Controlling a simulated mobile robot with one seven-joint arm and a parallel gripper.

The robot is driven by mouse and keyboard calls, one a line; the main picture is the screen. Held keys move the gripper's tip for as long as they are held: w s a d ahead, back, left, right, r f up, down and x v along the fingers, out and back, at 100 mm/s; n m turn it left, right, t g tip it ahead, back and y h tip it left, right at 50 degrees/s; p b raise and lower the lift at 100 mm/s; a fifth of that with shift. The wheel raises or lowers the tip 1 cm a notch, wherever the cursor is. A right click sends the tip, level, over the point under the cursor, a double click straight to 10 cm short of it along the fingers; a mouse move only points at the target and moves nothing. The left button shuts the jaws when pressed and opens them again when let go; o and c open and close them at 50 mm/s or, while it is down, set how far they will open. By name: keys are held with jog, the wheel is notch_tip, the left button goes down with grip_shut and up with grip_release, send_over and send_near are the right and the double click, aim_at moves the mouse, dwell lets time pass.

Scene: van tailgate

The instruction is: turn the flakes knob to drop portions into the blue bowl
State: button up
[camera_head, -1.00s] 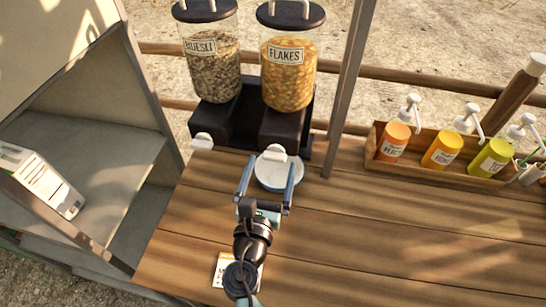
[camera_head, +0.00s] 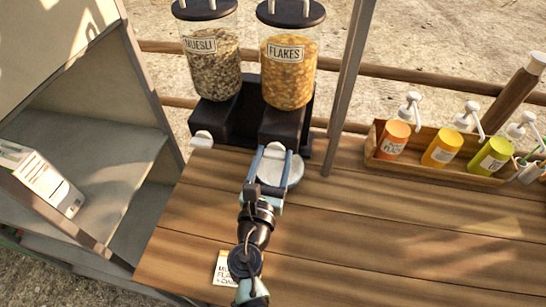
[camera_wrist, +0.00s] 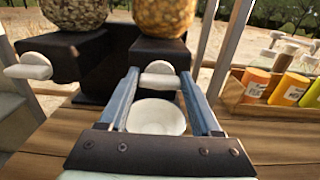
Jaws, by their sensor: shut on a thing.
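The flakes dispenser (camera_head: 287,72) is a clear jar of orange flakes on a black base, labelled FLAKES. Its white knob (camera_wrist: 159,74) sits low on the base front, between my fingertips in the wrist view. My gripper (camera_head: 273,151) is shut on this knob, one finger on each side. The bowl (camera_head: 294,170) stands on the table under the knob, partly hidden by my gripper. In the wrist view the bowl (camera_wrist: 156,117) shows a pale, near-white inside, with no flakes that I can make out.
The muesli dispenser (camera_head: 212,62) stands left of the flakes, with its own white knob (camera_head: 202,140). A metal post (camera_head: 346,95) rises close on the right. A wooden crate (camera_head: 440,177) holds several pump bottles. A card (camera_head: 224,268) lies near the table front.

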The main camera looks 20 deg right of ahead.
jog(key=shift+c, duration=0.4)
jog(key=shift+f+m, duration=0.1)
jog(key=shift+m, duration=0.3)
jog(key=m+b, duration=0.2)
jog(key=m, duration=0.1)
jog(key=shift+f, duration=0.1)
jog(key=m+b, duration=0.1)
jog(key=m, duration=0.1)
jog(key=m+b, duration=0.2)
jog(key=m, duration=0.1)
jog(key=shift+s+d+f+m, duration=0.1)
jog(key=shift+d+m, duration=0.05)
jog(key=shift+m, duration=0.15)
jog(key=m+b, duration=0.3)
jog(key=m, duration=0.2)
jog(key=shift+m+b, duration=1.15)
jog(key=shift+m, duration=0.45)
jog(key=o, duration=1.4)
